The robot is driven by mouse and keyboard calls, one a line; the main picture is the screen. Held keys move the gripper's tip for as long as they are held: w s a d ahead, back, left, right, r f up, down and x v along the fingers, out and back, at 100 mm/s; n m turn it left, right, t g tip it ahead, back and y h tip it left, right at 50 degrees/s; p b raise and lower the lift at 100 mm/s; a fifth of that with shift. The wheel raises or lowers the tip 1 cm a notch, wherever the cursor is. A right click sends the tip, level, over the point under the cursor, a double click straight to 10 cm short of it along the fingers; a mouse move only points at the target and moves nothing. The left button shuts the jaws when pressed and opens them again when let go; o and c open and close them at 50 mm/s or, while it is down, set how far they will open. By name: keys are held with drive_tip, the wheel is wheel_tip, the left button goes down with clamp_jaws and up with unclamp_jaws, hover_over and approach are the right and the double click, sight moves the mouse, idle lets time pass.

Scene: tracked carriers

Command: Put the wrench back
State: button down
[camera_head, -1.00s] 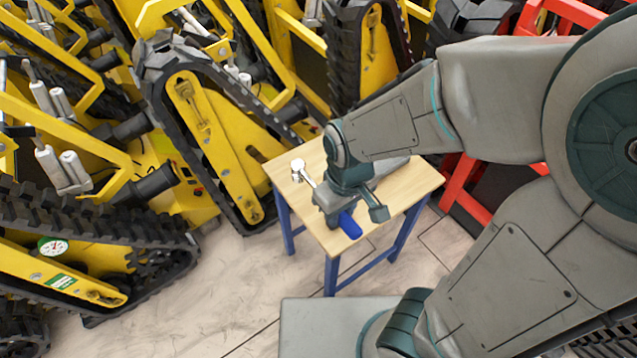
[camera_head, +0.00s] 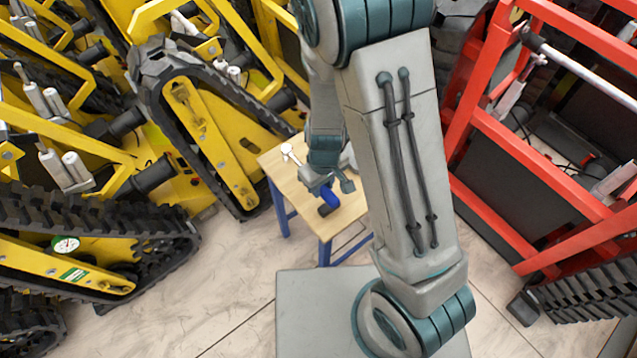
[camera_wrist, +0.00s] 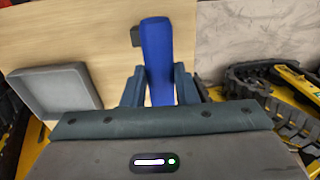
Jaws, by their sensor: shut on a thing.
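In the head view, my gripper (camera_head: 326,184) is low over a small wooden-topped table (camera_head: 345,221). In the wrist view, my gripper (camera_wrist: 160,88) has its two dark fingers closed on either side of a blue handle, which I take as the wrench (camera_wrist: 157,50). The blue part also shows in the head view (camera_head: 329,197), just below the fingers. The wrench's jaw end is not clear in either view. I cannot tell whether the wrench touches the tabletop. A small dark block (camera_wrist: 135,36) lies beside the blue handle.
A shallow grey tray (camera_wrist: 60,90) is on the tabletop, left in the wrist view. A white-headed piece (camera_head: 289,152) shows near the table's left corner. Yellow tracked carriers (camera_head: 212,140) stand close on the left, a red frame (camera_head: 500,190) on the right.

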drive_tip(key=w+f, duration=0.2)
drive_tip(key=w, duration=0.1)
drive_tip(key=shift+w+a, duration=0.2)
drive_tip(key=shift+a, duration=0.2)
drive_tip(key=shift+f+b, duration=0.35)
drive_tip(key=shift+f, duration=1.65)
drive_tip(key=c, duration=1.1)
unclamp_jaws()
drive_tip(key=shift+c, duration=0.2)
drive_tip(key=r+p, duration=0.1)
drive_tip(key=r, duration=0.7)
drive_tip(key=r+p, duration=0.1)
drive_tip(key=r, duration=0.3)
drive_tip(key=shift+s+d+r+p, duration=0.15)
drive_tip(key=shift+s+r+p, duration=0.1)
drive_tip(key=shift+p, duration=0.05)
drive_tip(key=s+d+r+m, duration=0.2)
drive_tip(key=s+d+r, duration=0.1)
drive_tip(key=r, duration=0.3)
drive_tip(key=s+d+r+m+t, duration=0.1)
drive_tip(key=s+d+r+m, duration=0.1)
drive_tip(key=s+d+r, duration=0.2)
drive_tip(key=s+d+r+m+t, duration=0.1)
drive_tip(key=s+d+r+m, duration=0.2)
drive_tip(key=r, duration=0.7)
drive_tip(key=shift+s+d, duration=0.75)
drive_tip(key=shift+s, duration=0.1)
